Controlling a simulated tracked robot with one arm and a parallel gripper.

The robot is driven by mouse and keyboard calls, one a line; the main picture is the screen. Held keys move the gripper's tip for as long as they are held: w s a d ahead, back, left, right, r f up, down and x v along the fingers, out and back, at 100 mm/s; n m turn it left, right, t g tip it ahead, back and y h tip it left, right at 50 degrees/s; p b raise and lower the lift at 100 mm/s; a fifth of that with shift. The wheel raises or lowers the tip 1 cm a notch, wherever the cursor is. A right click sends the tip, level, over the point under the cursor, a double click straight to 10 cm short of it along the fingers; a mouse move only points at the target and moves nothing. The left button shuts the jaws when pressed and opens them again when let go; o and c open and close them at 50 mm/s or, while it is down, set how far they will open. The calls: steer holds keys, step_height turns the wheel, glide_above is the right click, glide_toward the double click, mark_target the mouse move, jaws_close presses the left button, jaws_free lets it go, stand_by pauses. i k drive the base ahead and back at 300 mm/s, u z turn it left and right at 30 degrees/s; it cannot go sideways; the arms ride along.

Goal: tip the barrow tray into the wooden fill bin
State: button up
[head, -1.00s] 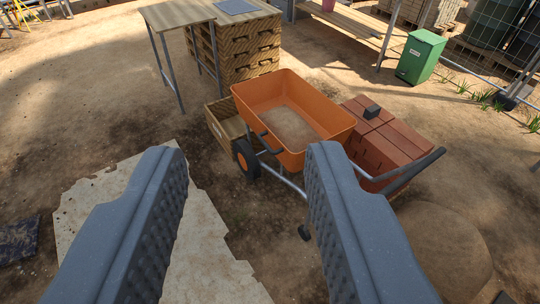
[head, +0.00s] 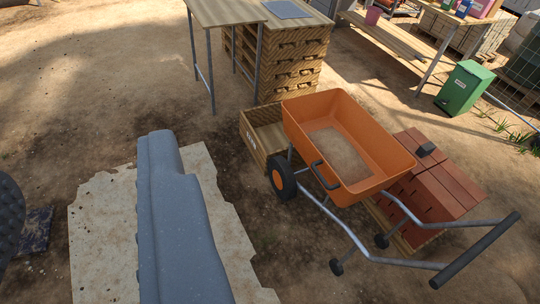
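The orange barrow tray (head: 375,187) sits upright on its grey frame, with a layer of pale brown fill (head: 338,150) inside. A dark loop handle (head: 324,175) is on its near side. The wooden fill bin (head: 255,152) stands on the ground at the tray's left end, partly hidden by the tray; its visible inside looks empty. My gripper (head: 80,165) is open and empty, left of and nearer than the barrow, over the pale slab. Its left finger is mostly cut off by the picture edge. It touches neither barrow nor bin.
Red bricks (head: 440,190) on a pallet stand close to the barrow's right. Stacked pallets (head: 290,62) and a wooden table (head: 225,12) are behind the bin. A green bin (head: 462,88) stands at the back right. The barrow's push bar (head: 475,250) sticks out front right. Bare ground lies left.

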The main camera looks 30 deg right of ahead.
mark_target(386, 157)
steer(key=i, duration=1.55)
steer(key=z, duration=0.6)
